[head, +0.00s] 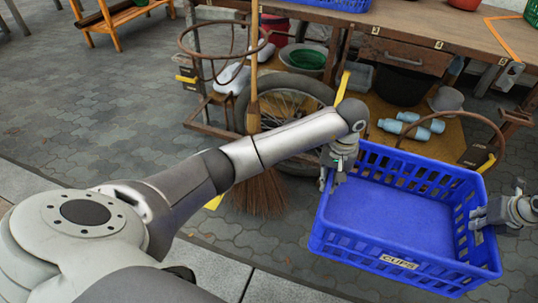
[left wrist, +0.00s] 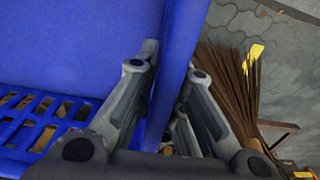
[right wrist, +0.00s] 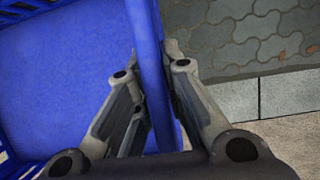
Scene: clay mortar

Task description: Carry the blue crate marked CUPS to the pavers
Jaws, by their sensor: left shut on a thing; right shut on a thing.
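The blue crate (head: 385,212) marked CUPS on its near side is empty and sits at the right of the head view, tilted a little. My left gripper (head: 338,172) is shut on its left wall; in the left wrist view the fingers straddle the crate wall (left wrist: 176,60). My right gripper (head: 478,215) is shut on its right wall; in the right wrist view the fingers straddle that wall (right wrist: 150,60). The pavers (head: 80,130) cover the ground at left and under the scene. Whether the crate's underside touches anything is hidden.
A wooden workbench (head: 420,45) with drawers stands behind the crate, its lower shelf holding light-blue bottles (head: 405,130). A broom (head: 253,150) and a spoked wheel (head: 290,100) stand left of the crate. A pale kerb (head: 232,268) runs along the front. Open pavers lie at left.

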